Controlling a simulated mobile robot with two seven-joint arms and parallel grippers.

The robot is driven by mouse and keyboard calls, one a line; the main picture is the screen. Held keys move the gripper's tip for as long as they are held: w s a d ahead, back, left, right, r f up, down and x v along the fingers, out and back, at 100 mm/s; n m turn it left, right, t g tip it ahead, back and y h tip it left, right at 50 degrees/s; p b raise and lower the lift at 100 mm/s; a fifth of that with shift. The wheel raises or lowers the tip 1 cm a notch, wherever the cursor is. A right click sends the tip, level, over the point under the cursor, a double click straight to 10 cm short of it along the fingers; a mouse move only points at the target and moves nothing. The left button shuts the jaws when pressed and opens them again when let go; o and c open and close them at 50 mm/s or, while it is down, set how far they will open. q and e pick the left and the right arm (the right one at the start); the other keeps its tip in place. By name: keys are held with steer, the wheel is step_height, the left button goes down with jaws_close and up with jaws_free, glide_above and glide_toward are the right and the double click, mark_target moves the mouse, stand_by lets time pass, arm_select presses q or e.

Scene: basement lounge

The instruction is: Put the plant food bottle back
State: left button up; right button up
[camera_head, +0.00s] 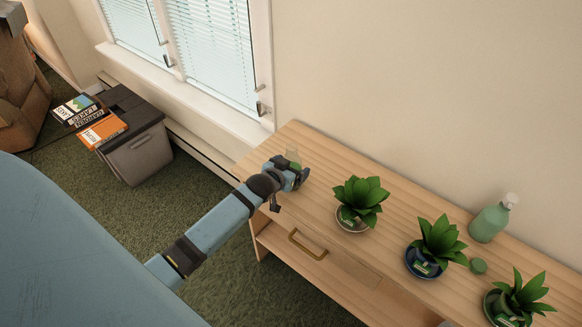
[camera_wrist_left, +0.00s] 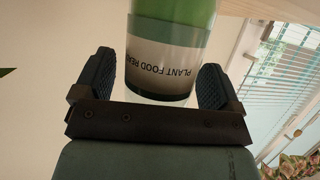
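The plant food bottle (camera_wrist_left: 165,65), a clear cylinder with green contents and a white "PLANT FOOD" label, shows large between the fingers in the left wrist view, its lettering upside down. In the head view a small part of it (camera_head: 292,155) shows behind my left gripper (camera_head: 290,178), at the far left end of the wooden cabinet (camera_head: 330,168). My left gripper's fingers are spread to either side of the bottle in the wrist view, with a slim gap at the left finger. Whether the bottle rests on the cabinet is hidden. My right gripper is not in view.
Three potted plants (camera_head: 361,200) (camera_head: 436,243) (camera_head: 517,300) stand along the cabinet top. A grey bin (camera_head: 135,150) with boxes stands under the window.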

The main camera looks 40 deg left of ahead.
arm_select(q)
steer(key=shift+r, duration=0.2)
steer(key=v, duration=1.1)
steer(key=s+d+f+m+g+h, duration=0.1)
steer(key=s+d+f, duration=0.3)
steer(key=s+d, duration=0.4)
steer(key=s+d+f+m+g+h, duration=0.1)
steer(key=s+d+f+m+h, duration=0.1)
steer(key=s+d+f, duration=0.3)
steer(key=s+d, duration=0.3)
steer(key=d, duration=0.1)
steer(key=shift+s+f+m+h, duration=0.3)
steer(key=shift+s+h, duration=0.05)
steer(key=shift+h, duration=0.05)
